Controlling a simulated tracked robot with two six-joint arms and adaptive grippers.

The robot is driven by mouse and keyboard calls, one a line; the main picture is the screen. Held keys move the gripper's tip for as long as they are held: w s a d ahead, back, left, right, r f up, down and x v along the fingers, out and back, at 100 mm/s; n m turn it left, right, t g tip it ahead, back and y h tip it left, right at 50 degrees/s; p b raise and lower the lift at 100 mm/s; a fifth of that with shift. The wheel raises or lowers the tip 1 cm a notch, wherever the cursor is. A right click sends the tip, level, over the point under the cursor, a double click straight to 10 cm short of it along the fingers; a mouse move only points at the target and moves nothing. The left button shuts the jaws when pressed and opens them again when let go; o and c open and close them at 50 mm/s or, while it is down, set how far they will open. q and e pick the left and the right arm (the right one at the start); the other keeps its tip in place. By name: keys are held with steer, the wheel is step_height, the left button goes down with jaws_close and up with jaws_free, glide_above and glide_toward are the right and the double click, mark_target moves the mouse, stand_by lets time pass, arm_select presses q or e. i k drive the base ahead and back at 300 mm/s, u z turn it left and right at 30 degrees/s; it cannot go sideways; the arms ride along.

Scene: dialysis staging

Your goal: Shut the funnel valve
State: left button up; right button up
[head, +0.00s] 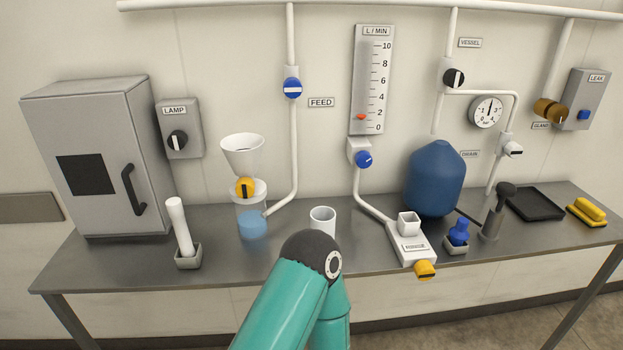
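The white funnel (242,152) stands at the back left of the bench, above a clear container (251,218) with blue liquid in it. A teal arm of mine with a black joint rises from the bottom middle, in front of the bench edge and to the right of the container. I cannot tell which arm it is. Neither gripper shows, and nothing touches the valve.
A white cup (322,219) stands just behind my arm. A white-handled tool in a holder (188,258) stands left of the container, and a grey cabinet (92,160) further left. The feed pipe (294,140) runs down to the container's right. A blue vessel (436,180) stands right.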

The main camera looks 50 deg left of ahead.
mark_target(244, 188)
steer(key=u, duration=0.3)
steer(key=i, duration=0.2)
steer(key=z, duration=1.35)
steer(key=k, duration=2.65)
steer(key=u, duration=1)
steer(key=i, duration=1)
steer(key=u, duration=0.05)
